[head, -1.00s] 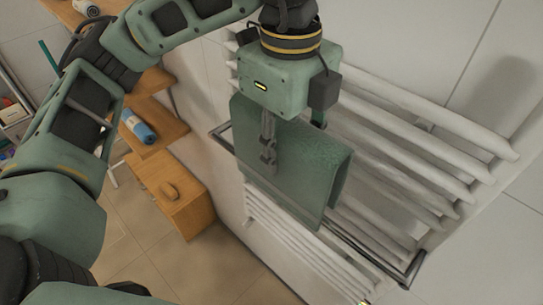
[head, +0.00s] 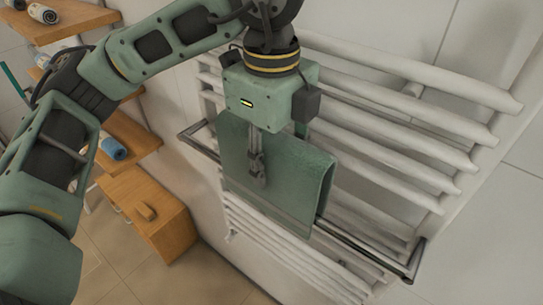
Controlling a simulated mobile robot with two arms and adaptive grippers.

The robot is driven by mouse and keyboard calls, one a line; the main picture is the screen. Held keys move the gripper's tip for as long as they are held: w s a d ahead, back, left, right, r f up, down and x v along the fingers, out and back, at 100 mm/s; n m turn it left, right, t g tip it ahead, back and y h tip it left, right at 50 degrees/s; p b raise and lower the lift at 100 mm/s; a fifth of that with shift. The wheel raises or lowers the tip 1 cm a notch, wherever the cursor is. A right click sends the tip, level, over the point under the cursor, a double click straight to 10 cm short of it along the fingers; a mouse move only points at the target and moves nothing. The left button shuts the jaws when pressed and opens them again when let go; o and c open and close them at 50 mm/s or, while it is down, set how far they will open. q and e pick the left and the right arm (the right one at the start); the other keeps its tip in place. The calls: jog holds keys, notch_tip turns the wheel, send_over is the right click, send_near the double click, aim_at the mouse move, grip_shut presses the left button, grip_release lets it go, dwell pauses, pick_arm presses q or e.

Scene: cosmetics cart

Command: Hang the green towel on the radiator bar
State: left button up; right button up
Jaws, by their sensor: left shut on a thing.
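The green towel (head: 295,178) is draped over the dark metal radiator bar (head: 352,250), folded, with its front half hanging down in front of the bar. The bar runs from the left of the towel to the lower right, in front of the white radiator (head: 400,135). My left gripper (head: 257,175) is shut on the towel near its upper left part, with one finger showing on the front face. The other finger is hidden behind the cloth. My right gripper is not in view.
A wooden shelf unit stands at the left with rolled towels, one of them blue (head: 114,148), and a wooden cabinet (head: 150,210) below. White wall and tiled floor surround the radiator. The bar's right part is bare.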

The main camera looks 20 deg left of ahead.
pick_arm(q)
jog(key=shift+f+b, duration=4.75)
jog(key=shift+f, duration=0.75)
jog(key=o, duration=1.3)
jog(key=shift+o, duration=0.2)
